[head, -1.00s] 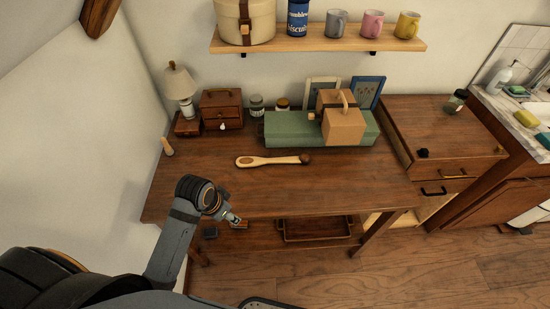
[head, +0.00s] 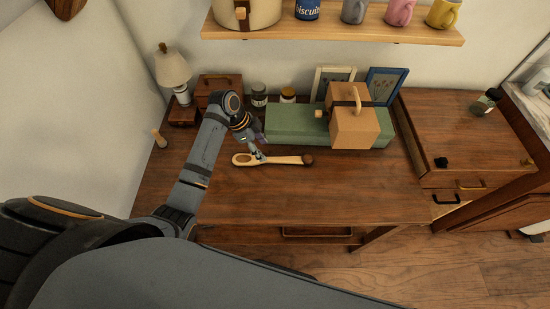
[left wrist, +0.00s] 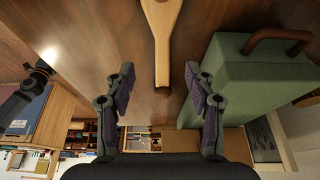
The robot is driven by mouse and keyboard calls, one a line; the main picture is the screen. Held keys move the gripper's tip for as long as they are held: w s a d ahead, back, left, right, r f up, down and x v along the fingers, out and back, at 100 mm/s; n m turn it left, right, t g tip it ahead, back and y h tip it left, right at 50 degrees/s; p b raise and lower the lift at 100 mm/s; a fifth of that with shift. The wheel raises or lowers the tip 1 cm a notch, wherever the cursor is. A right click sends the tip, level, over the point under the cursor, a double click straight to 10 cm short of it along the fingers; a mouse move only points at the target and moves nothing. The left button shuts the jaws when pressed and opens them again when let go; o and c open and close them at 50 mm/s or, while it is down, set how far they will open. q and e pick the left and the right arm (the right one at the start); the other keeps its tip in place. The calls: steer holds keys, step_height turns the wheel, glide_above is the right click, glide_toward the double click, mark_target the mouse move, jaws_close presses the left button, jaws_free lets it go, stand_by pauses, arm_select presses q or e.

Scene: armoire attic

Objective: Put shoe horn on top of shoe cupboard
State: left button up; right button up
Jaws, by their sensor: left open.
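The shoe horn (head: 287,160), pale wood with a dark knob at its right end, lies flat on the wooden table. My left gripper (head: 256,153) is open and empty, over the left half of the shoe horn. In the left wrist view the shoe horn (left wrist: 163,25) runs down from the top edge, its narrow part pointing between the two spread fingers (left wrist: 160,72). Whether the fingers are level with it, I cannot tell. A low wooden cabinet with drawers (head: 455,130) stands at the right; it may be the shoe cupboard.
A lamp (head: 173,68) and a small chest (head: 220,85) are at the back left. A jar (head: 487,102) and a black knob-like item (head: 441,162) are on the cabinet.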

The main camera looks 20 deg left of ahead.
mark_target(271, 159)
arm_select(q)
steer(key=shift+w+d+f, duration=0.15)
steer(key=shift+d+f, duration=0.1)
steer(key=shift+f, duration=0.25)
steer(key=shift+w+f, duration=0.2)
steer(key=shift+f, duration=0.05)
steer(key=shift+d+f, duration=0.3)
steer(key=shift+f, duration=0.25)
steer(key=x, duration=0.3)
steer(key=shift+d+f+p, duration=0.15)
steer(key=shift+f+p, duration=0.1)
steer(key=shift+p, duration=0.1)
steer(key=shift+w+f, duration=0.1)
steer(key=shift+f, duration=0.1)
jaws_close()
arm_select(e)
steer(key=shift+w+a+r, duration=0.1)
steer(key=shift+w+r, duration=0.3)
steer(key=shift+w, duration=0.4)
